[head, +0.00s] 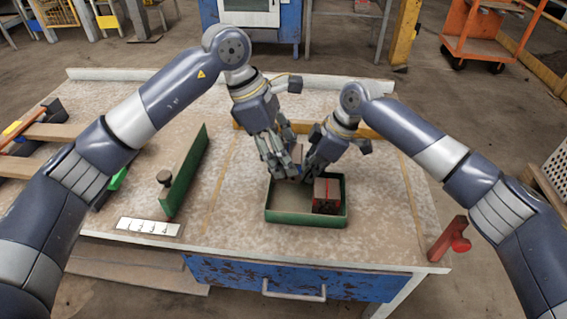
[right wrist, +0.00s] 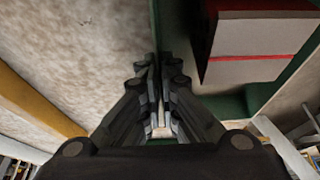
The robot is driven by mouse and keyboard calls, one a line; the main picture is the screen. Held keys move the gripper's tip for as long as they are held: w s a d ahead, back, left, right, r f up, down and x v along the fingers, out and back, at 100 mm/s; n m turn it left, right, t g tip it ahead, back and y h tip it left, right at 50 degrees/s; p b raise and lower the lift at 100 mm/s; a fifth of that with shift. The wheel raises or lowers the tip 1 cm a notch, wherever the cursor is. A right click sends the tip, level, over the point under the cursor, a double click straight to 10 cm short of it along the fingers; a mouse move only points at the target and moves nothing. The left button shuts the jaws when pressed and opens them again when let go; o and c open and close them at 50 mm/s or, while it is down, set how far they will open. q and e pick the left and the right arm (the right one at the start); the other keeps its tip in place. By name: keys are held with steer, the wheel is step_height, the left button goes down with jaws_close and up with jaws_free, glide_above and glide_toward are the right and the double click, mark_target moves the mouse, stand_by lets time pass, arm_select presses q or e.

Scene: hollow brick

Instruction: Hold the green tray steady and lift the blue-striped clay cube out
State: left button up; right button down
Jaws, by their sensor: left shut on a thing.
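The green tray (head: 272,215) sits on the worn bench top, and its wall also shows in the right wrist view (right wrist: 176,30). The blue-striped clay cube (head: 298,152) is mostly hidden behind fingers at the tray's back left; only a brownish patch and a bit of blue show. My left gripper (head: 281,173) is shut on it, coming down from above. My right gripper (head: 312,166) is at the tray's back wall; in the right wrist view its fingers (right wrist: 159,75) are close together on the wall. Whether the cube touches the tray floor is hidden.
A red-striped cube (head: 326,196) stands in the tray's right part, also in the right wrist view (right wrist: 262,45). A red clamp (head: 449,239) is at the right edge. The bench front is clear.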

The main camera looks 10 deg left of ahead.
steer(key=c, duration=1.7)
jaws_free()
